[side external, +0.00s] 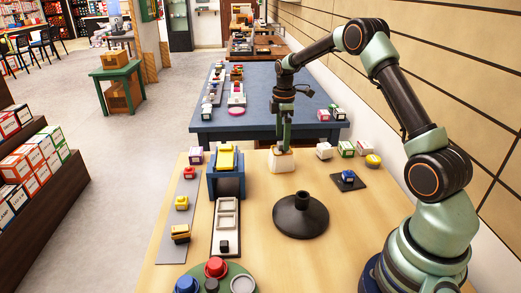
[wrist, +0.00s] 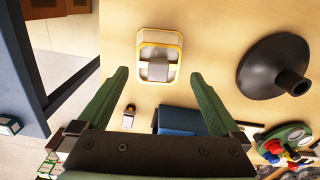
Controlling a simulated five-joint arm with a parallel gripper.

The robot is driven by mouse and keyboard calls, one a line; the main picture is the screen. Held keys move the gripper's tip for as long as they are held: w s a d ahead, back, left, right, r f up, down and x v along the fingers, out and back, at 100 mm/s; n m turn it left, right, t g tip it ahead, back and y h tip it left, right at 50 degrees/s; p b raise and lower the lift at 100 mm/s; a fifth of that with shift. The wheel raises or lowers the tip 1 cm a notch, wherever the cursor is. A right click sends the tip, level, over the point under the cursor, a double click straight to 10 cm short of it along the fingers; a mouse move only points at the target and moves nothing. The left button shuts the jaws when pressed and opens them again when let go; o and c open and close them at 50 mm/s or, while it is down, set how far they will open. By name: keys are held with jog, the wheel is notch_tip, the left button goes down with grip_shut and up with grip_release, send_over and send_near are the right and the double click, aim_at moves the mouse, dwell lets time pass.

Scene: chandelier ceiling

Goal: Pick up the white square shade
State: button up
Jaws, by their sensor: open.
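The white square shade (side external: 282,163) stands on the wooden table near its far edge, directly under my gripper (side external: 284,143). In the wrist view the shade (wrist: 158,48) is a rounded square with a yellowish rim and a grey square at its middle. My gripper (wrist: 157,76) is open, and its two green fingers point toward the shade, one to each side of it in the picture. Nothing is held between them. I cannot tell from these views exactly how much gap lies between fingertips and shade.
A black cone-shaped base (side external: 300,216) stands nearer the side camera. A blue stand (side external: 226,185) with a yellow top is left of the shade. Small boxes (side external: 346,149) sit to the right along the far edge. A blue table (side external: 262,105) lies beyond.

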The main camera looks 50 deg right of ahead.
aim_at(282, 143)
jog(key=shift+d+f, duration=0.1)
jog(key=shift+f, duration=2.6)
jog(key=shift+w, duration=0.1)
jog(key=c, duration=1.1)
jog(key=shift+c, duration=0.2)
